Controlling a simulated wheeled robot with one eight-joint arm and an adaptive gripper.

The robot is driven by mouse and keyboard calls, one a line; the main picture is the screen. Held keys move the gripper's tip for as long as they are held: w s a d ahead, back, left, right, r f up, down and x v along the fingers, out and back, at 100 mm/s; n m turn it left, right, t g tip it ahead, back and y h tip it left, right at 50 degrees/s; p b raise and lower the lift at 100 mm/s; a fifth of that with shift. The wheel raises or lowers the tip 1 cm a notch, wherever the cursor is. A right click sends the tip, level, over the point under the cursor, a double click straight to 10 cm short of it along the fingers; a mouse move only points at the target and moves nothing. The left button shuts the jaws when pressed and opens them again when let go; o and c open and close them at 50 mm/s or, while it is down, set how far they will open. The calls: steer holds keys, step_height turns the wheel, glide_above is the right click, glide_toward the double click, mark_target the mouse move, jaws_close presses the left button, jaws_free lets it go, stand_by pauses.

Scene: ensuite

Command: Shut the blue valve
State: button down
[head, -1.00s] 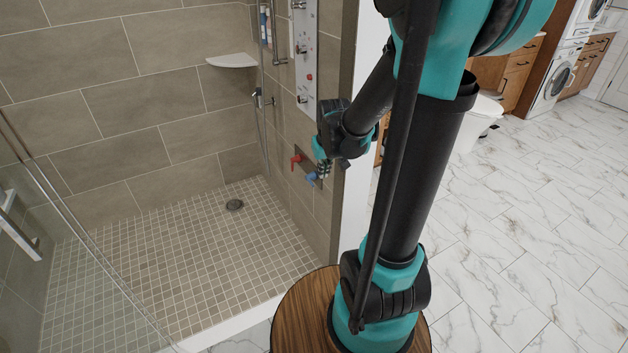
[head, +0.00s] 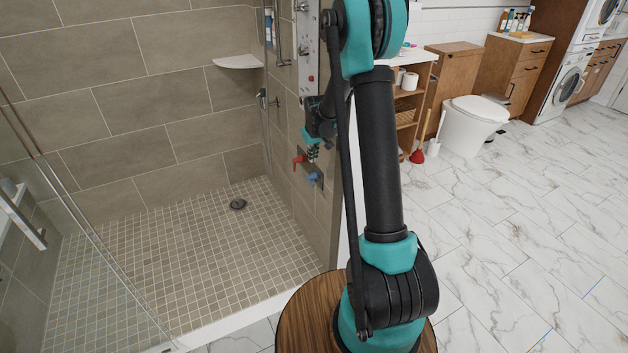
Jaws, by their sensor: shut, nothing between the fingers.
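The blue valve (head: 314,179) is a small blue lever handle low on the shower's right wall. A red valve (head: 298,161) sits just to its left and a little higher, on the same grey plate. My gripper (head: 313,158) is shut and empty, pointing down just above the blue valve and right of the red one. I cannot tell whether its tips touch the plate. My arm hides part of the wall to the right of the valves.
A shower panel (head: 308,50) with knobs rises above the valves. A glass door (head: 75,240) stands at the left. The tiled shower floor (head: 200,260) is clear around its drain (head: 238,204). A toilet (head: 474,122) and a red plunger (head: 418,155) stand at the right.

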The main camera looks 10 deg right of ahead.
steer(key=shift+w+f, duration=0.1)
steer(key=shift+w, duration=0.05)
glide_toward(312, 183)
steer(key=x, duration=0.5)
steer(key=shift+w+a+f, duration=0.1)
steer(key=shift+w+f, duration=0.05)
steer(key=shift+w, duration=0.2)
steer(key=shift+f, duration=0.7)
